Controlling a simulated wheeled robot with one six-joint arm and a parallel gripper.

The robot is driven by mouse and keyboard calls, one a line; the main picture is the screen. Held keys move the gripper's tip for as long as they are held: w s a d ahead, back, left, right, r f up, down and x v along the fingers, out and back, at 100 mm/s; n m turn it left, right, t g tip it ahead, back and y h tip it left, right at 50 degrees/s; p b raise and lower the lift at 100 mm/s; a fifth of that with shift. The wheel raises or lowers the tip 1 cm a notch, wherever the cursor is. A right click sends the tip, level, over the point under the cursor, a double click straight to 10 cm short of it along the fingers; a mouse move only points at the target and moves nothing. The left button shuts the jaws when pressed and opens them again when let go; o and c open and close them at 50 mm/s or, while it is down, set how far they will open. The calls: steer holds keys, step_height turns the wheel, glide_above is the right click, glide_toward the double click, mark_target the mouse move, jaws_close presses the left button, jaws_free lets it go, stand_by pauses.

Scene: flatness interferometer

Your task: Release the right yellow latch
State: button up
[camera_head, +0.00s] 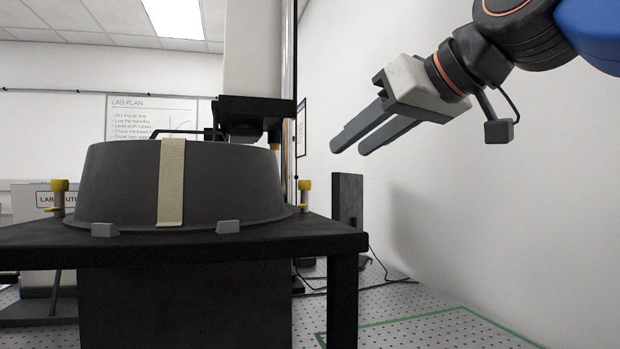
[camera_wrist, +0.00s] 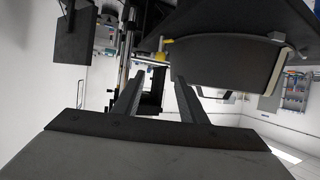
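The right yellow latch (camera_head: 305,186) stands upright at the right side of the dark round housing (camera_head: 110,185), on the black table (camera_head: 330,236). A yellow part that looks like this latch (camera_wrist: 161,46) also shows in the wrist view, above the fingers. The wrist view looks upside down. A second yellow latch (camera_head: 59,187) stands at the housing's left side. My gripper (camera_head: 349,147) is open and empty, up and to the right of the right latch and apart from it. Its two fingers (camera_wrist: 157,80) show apart in the wrist view.
A beige strap (camera_head: 171,182) runs down the housing's front. A white column (camera_head: 252,48) with a dark head rises behind it. A dark upright panel (camera_head: 347,200) stands beyond the table's right edge. Cables lie on the floor. The white wall (camera_head: 430,220) is at right.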

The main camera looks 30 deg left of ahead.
mark_target(303, 196)
steer(key=x, duration=1.4)
steer(key=shift+w+a+f, duration=0.1)
steer(key=shift+a, duration=0.05)
jaws_close()
